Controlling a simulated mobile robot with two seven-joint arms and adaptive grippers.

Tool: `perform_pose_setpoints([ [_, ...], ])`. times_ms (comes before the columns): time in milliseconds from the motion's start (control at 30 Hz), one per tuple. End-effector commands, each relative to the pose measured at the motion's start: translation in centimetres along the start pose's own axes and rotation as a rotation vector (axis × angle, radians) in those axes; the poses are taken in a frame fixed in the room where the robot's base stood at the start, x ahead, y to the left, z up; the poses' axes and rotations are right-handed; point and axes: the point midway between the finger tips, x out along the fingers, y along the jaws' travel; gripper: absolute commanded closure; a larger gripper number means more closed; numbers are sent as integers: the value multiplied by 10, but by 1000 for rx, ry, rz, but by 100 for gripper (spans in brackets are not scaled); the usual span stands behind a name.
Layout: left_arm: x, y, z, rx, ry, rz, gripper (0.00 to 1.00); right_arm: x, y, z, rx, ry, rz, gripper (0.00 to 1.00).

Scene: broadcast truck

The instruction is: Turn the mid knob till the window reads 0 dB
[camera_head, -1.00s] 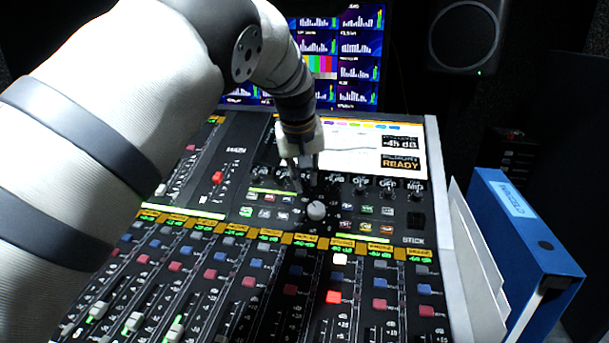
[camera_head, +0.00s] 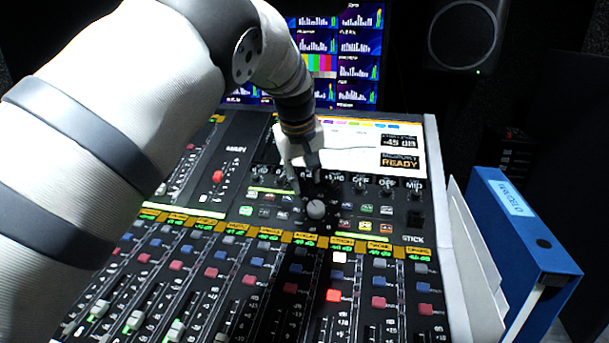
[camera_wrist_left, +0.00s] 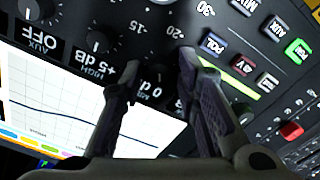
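My left gripper (camera_head: 305,187) points down at the row of small black knobs on the mixing console (camera_head: 433,180). In the left wrist view my left gripper (camera_wrist_left: 160,62) has its two dark fingers apart, straddling the label area marked MID. A window there shows a 0 (camera_wrist_left: 157,78); the rest of its reading is partly hidden. The mid knob itself is dark and I cannot make it out clearly between the fingers. Beside it, the high knob (camera_wrist_left: 97,40) has a window reading +5 dB (camera_wrist_left: 72,58). I cannot tell if the fingers touch anything. My right gripper is not in view.
A large grey knob (camera_head: 316,210) stands just below my left gripper. The console screen (camera_head: 400,141) shows -45 dB and READY. Faders and coloured buttons fill the front. A blue binder (camera_head: 525,245) stands at the right. Monitors (camera_head: 360,60) and a speaker (camera_head: 467,38) are behind.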

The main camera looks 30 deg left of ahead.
Motion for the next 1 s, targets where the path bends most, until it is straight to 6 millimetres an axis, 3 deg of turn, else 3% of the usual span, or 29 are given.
perform_pose_setpoints([
  [333,-6,1,-1,1,2,2,64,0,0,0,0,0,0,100],
  [700,-97,0,-1,-1,3,3,64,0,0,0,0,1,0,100],
  [833,-115,0,0,1,2,1,64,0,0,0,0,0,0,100],
  [1000,-121,0,0,1,0,-1,64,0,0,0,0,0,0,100],
])
